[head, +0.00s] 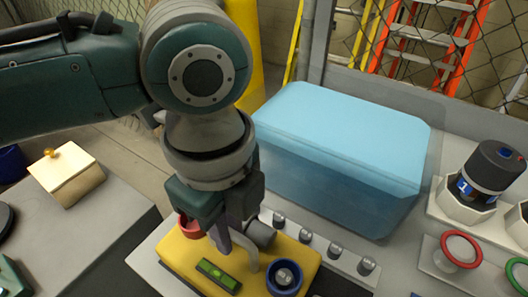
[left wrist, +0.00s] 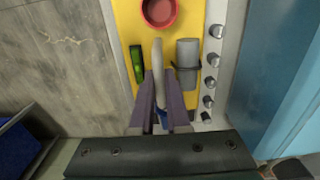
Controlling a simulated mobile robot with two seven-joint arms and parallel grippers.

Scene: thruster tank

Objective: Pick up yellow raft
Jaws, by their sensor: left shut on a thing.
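The yellow raft (head: 178,258) lies in front of the water tank, on or just above a pale panel. It carries a red cup (head: 188,228), a green level (head: 217,274), a grey cylinder (head: 262,234), a blue cup (head: 284,278) and a pale arched handle (head: 250,256). The raft also shows in the left wrist view (left wrist: 129,18). My left gripper (head: 224,242) points down over the raft's middle. Its fingers (left wrist: 159,82) are shut on the pale handle (left wrist: 158,55). I cannot tell whether the raft is clear of the panel. My right gripper is not in view.
The blue water tank (head: 340,150) stands behind the raft. A row of knobs (head: 305,236) lies between them. At right are a dark canister (head: 488,170) in a white holder and a red ring (head: 462,249). A wooden box (head: 66,175) sits at left.

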